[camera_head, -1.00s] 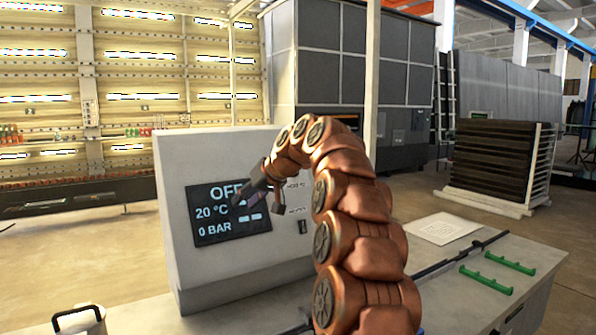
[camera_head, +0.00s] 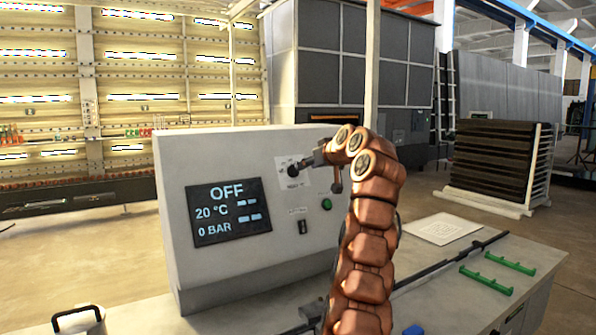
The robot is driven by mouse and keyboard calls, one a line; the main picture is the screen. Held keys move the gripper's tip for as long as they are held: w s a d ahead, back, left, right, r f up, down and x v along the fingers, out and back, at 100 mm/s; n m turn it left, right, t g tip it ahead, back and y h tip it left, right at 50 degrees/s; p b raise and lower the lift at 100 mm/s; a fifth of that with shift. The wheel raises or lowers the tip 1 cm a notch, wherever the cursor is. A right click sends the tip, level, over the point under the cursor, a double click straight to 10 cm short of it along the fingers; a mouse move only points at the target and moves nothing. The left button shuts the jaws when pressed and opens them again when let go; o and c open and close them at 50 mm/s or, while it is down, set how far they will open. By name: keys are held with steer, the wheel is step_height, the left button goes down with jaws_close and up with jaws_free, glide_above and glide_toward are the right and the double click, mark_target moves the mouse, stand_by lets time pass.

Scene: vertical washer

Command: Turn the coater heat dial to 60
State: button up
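The control box is a pale grey panel (camera_head: 172,170) on the worktop. Its dark screen (camera_head: 228,212) reads OFF, 20 °C and 0 BAR. A black dial (camera_head: 293,171) sits on a white label plate right of the screen; the lettering is too small to read. My gripper (camera_head: 303,163) is at the upper right of the dial, close to it. I cannot tell whether it touches the dial or whether its fingers are open. My copper arm rises in front of the panel's right side and hides part of it.
A green button (camera_head: 326,204) and a black switch (camera_head: 303,227) sit below the dial. On the worktop right of my arm are a white square plate (camera_head: 438,229), a black rod (camera_head: 453,259) and green handles (camera_head: 487,281). A metal handle (camera_head: 78,319) stands at front left.

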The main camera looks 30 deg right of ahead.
mark_target(296, 170)
steer(key=p+x, duration=0.3)
steer(key=x, duration=0.3)
steer(key=shift+w, duration=0.35)
steer(key=shift+w+f+p, duration=0.35)
steer(key=shift+w, duration=0.15)
steer(key=shift+c, duration=0.3)
jaws_close()
